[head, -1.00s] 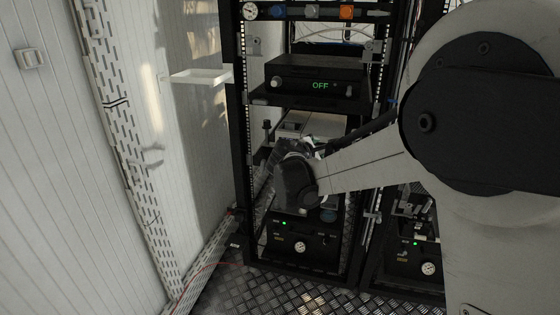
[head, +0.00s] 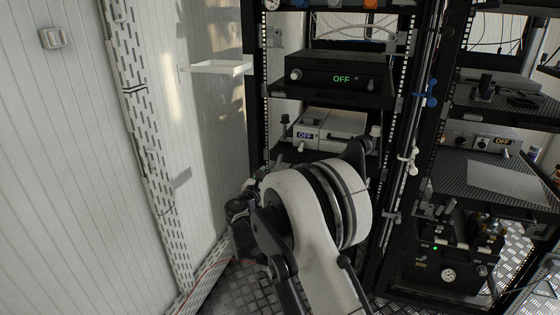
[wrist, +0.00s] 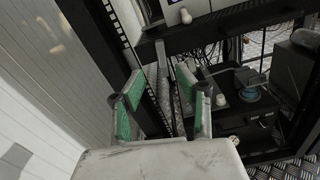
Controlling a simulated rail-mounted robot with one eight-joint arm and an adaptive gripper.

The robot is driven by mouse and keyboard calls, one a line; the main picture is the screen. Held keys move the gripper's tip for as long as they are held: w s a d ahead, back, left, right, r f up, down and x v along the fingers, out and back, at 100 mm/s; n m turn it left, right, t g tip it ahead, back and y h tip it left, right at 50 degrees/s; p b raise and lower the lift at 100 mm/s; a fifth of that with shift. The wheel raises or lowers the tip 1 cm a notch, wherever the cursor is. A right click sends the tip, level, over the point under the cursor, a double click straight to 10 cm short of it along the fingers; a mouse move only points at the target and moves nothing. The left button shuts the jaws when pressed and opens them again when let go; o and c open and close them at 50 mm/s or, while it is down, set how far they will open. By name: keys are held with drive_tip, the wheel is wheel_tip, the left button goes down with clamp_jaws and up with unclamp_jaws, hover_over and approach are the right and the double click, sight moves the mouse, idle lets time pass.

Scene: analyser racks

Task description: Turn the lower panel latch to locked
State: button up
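I cannot pick out the lower panel latch with certainty in either view. In the wrist view my gripper (wrist: 160,80) is open, with its two green-padded fingers apart. A narrow grey upright piece (wrist: 163,58) shows beyond and between the fingertips, below the shelf edge. I cannot tell whether it is the latch, and no contact is visible. In the head view my arm covers the lower part of the left rack, and the fingers are hidden there.
The left rack holds a black unit (head: 338,80) reading OFF and a white instrument (head: 330,128) below it. A white wall shelf (head: 218,67) is left of the rack. A blue handle (head: 430,95) and a white fitting (head: 409,158) are between the racks. A black lower unit (wrist: 250,128) shows at right.

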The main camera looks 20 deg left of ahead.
sight(279, 159)
drive_tip(key=w+b, duration=0.1)
drive_tip(key=w, duration=0.3)
drive_tip(key=w+b, duration=0.1)
drive_tip(key=w, duration=0.3)
drive_tip(key=w+b, duration=0.1)
drive_tip(key=w, duration=0.3)
drive_tip(key=shift+w+d, duration=0.25)
drive_tip(key=shift+c, duration=0.4)
clamp_jaws()
